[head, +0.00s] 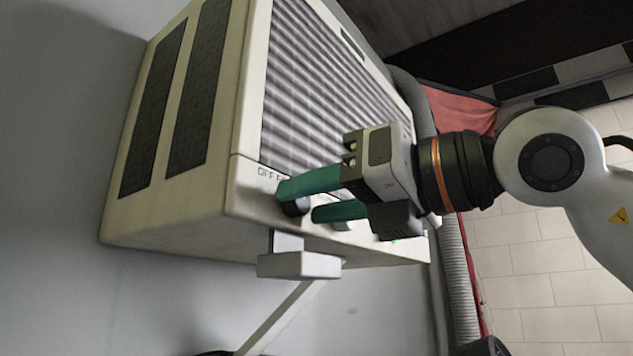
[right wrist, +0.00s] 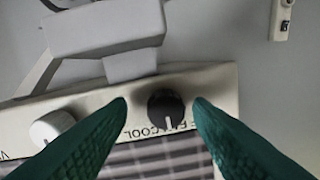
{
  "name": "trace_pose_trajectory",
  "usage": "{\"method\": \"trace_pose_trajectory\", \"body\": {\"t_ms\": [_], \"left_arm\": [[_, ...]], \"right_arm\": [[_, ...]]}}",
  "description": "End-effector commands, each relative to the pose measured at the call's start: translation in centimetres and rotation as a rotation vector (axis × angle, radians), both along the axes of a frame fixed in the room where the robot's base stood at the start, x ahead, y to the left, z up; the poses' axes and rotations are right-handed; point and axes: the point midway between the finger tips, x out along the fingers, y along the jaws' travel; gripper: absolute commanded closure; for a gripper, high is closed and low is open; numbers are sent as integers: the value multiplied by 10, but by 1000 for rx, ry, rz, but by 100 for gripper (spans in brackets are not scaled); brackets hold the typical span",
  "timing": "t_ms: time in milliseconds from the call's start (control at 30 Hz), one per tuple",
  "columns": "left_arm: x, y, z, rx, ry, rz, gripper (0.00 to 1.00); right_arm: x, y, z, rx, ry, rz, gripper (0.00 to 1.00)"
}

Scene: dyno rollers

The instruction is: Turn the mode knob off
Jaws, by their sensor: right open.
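The mode knob (head: 298,207) is a small black dial low on the front panel of a beige air-conditioner unit (head: 237,190), by a label that starts with OFF. In the right wrist view the black knob (right wrist: 165,105) sits between my fingertips, with a white mark on the side toward the partly hidden lettering, near COOL. My right gripper (head: 296,200) has green fingers, open, one on either side of the knob. The same gripper in the right wrist view (right wrist: 160,103) shows gaps beside the knob; contact is not visible. My left gripper is not in view.
A white knob (right wrist: 52,127) sits along the same panel. A pale block-like bracket (head: 299,265) juts out beneath the unit. The louvred grille (head: 325,85) adjoins the panel. A ribbed hose (head: 458,270) hangs behind my right arm. The grey wall is at the left.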

Motion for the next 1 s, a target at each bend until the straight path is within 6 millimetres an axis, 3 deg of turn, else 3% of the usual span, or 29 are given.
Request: {"method": "trace_pose_trajectory", "body": {"t_ms": [333,633,1000], "left_arm": [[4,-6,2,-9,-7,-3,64],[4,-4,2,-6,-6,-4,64],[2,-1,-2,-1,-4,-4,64]], "right_arm": [[2,5,0,0,-1,2,53],[2,4,0,0,-1,1,98],[2,4,-2,-38,-51,2,98]]}}
